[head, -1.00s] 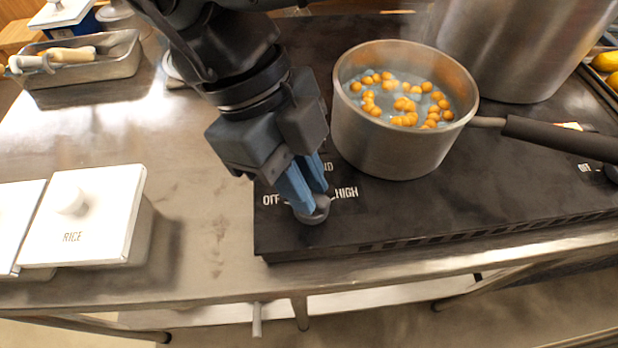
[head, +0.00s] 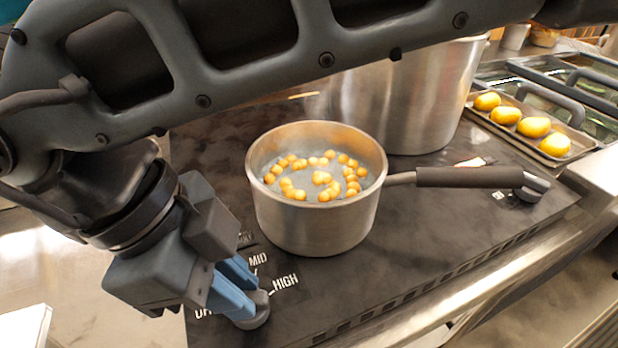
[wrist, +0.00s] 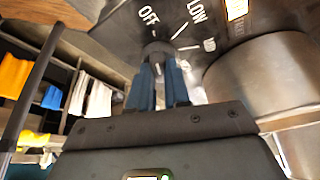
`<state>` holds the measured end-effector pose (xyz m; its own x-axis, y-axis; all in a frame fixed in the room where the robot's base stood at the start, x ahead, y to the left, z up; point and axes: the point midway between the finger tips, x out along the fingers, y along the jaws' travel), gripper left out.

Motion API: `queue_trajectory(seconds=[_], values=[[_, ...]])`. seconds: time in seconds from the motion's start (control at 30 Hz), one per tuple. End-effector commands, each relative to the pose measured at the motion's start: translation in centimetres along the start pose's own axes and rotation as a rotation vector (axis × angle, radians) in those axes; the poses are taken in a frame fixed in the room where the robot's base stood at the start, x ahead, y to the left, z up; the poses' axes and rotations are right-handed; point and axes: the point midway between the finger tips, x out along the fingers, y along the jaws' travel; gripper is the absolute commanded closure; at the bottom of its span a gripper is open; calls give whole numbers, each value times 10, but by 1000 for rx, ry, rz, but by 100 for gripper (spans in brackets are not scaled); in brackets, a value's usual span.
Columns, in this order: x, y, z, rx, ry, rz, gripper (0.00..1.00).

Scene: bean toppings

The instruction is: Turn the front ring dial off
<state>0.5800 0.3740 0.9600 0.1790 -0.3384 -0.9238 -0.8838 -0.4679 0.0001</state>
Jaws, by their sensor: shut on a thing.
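The grey ring dial (head: 258,309) sits at the near left corner of the black cooktop (head: 400,240), by the printed words OFF, MID and HIGH. My gripper (head: 240,286) points down with its blue fingers shut on the dial. In the wrist view the fingers (wrist: 158,78) meet the dial (wrist: 157,50), with OFF and LOW printed beyond it. The fingers cover part of the dial, and I cannot tell which setting it points to.
A saucepan (head: 310,218) with yellow-orange balls in liquid stands just behind the dial, its handle (head: 468,177) reaching right. A large metal pot (head: 410,95) stands behind it. A tray of yellow fruit (head: 555,144) is at right.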

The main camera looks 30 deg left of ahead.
Motion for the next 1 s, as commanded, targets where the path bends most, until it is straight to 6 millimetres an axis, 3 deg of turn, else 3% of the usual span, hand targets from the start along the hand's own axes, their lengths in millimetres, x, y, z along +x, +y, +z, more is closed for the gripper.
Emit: queue_trajectory(seconds=[0.3,0.57,1.0], values=[[0,0,0,0,0,0,57],[-3,0,0,0,0,-1,57],[-64,-1,0,1,-1,-2,57]])
